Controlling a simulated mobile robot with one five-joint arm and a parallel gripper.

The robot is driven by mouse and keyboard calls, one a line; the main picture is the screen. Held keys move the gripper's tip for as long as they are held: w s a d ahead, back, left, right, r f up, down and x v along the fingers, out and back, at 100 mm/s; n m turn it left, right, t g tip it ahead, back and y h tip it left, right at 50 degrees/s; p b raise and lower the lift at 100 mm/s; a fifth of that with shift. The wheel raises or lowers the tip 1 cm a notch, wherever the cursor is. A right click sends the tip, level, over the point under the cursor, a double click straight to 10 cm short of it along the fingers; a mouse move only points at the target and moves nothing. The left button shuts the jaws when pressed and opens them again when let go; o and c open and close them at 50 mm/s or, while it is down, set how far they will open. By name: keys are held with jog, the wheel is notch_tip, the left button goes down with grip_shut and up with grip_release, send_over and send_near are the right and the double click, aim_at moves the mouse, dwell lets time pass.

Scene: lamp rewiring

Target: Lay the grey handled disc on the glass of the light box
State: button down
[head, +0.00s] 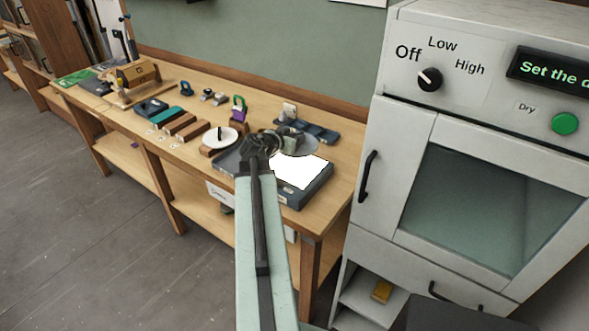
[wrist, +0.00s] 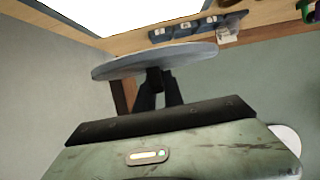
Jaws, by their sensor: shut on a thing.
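The grey handled disc (wrist: 155,61) shows nearly edge-on in the wrist view, tilted slightly. My gripper (wrist: 158,88) is shut on its handle, which is mostly hidden between the dark fingers. In the head view the grey disc (head: 308,146) shows in part behind my gripper (head: 287,140), near the back edge of the light box (head: 318,188). The bright white glass (head: 298,173) is bare where it shows; it also appears at the top left of the wrist view (wrist: 130,12). The disc appears apart from the glass; the exact gap cannot be told.
A white disc with a dark handle (head: 219,138) sits left of the light box. Dark blue blocks (head: 318,132) stand behind it. Several wooden and teal blocks (head: 180,124) lie farther left on the bench. A white cabinet (head: 400,150) stands close on the right.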

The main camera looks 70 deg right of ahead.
jog(key=w+a+f+g, duration=0.1)
jog(key=a, duration=0.1)
jog(key=w+a+f+m+g+y+b, duration=0.1)
jog(key=w+a, duration=0.1)
jog(key=a, duration=0.1)
jog(key=w+a+m+b, duration=0.1)
jog(key=w+a, duration=0.1)
jog(key=a, duration=0.1)
jog(key=shift+a+f+g, duration=0.2)
jog(key=shift+f+g, duration=0.2)
jog(key=w+a+m+g+y+b, duration=0.1)
jog(key=w+a+m+g, duration=0.15)
jog(key=a, duration=0.55)
jog(key=b, duration=0.1)
send_over(294, 165)
jog(key=shift+a+f, duration=0.2)
jog(key=shift+f, duration=0.6)
notch_tip(294, 165, down, 4)
jog(key=b, duration=0.4)
jog(key=shift+d, duration=0.15)
jog(key=shift+s+r+t, duration=0.1)
jog(key=shift+r+t, duration=0.15)
jog(key=shift+f, duration=0.2)
jog(key=c, duration=1.5)
grip_release()
jog(key=shift+r, duration=0.1)
jog(key=shift+o, duration=0.2)
jog(key=shift+r, duration=0.1)
